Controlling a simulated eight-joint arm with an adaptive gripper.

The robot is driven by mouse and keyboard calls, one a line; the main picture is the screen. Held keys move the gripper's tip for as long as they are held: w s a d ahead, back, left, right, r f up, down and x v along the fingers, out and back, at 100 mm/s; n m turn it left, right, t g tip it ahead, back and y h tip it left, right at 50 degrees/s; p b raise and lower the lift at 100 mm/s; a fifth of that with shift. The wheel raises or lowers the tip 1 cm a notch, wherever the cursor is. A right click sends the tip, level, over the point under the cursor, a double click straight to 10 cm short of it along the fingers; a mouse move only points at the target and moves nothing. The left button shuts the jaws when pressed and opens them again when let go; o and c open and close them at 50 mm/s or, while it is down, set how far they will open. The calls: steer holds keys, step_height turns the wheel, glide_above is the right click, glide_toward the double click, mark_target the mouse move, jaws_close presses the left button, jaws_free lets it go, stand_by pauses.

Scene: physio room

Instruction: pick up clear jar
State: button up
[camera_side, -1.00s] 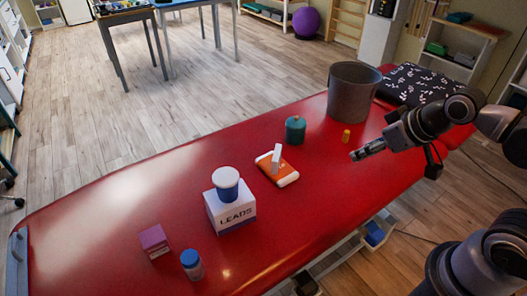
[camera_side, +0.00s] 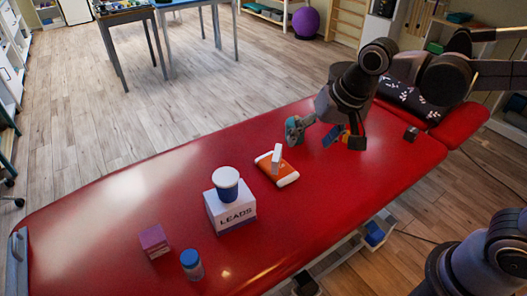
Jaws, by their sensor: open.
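A small clear jar with a blue lid (camera_side: 191,264) stands upright on the red treatment table (camera_side: 110,215), near its front edge in the lower left. My gripper (camera_side: 292,132) is open, well to the right of and behind the clear jar. It is low over the table, in front of the teal jar and partly covering it. Whether it touches the teal jar I cannot tell.
A LEADS box (camera_side: 231,213) with a white-and-blue tub (camera_side: 226,181) on top stands right of the clear jar. A purple box (camera_side: 154,240) is to its left. An orange pack (camera_side: 277,170) lies mid-table. A dark cube (camera_side: 410,134) sits at right.

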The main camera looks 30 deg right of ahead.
steer(key=w+a+f+m+g, duration=0.1)
steer(key=w+a+f+m, duration=0.2)
steer(key=a, duration=0.5)
steer(key=m+g+h, duration=0.1)
steer(key=m+g, duration=0.3)
steer(key=m, duration=0.2)
glide_above(191, 255)
step_height(191, 255, down, 13)
steer(key=shift+d+r, duration=0.15)
steer(key=shift+f, duration=0.35)
step_height(191, 255, down, 5)
steer(key=shift+r, duration=0.1)
steer(key=shift+s+a+f, duration=0.1)
steer(key=shift+a+f, duration=0.15)
steer(key=shift+f, duration=1.1)
steer(key=shift+s+a+f, duration=0.1)
steer(key=shift+a+f, duration=0.1)
steer(key=shift+f, duration=1.15)
steer(key=c, duration=1.2)
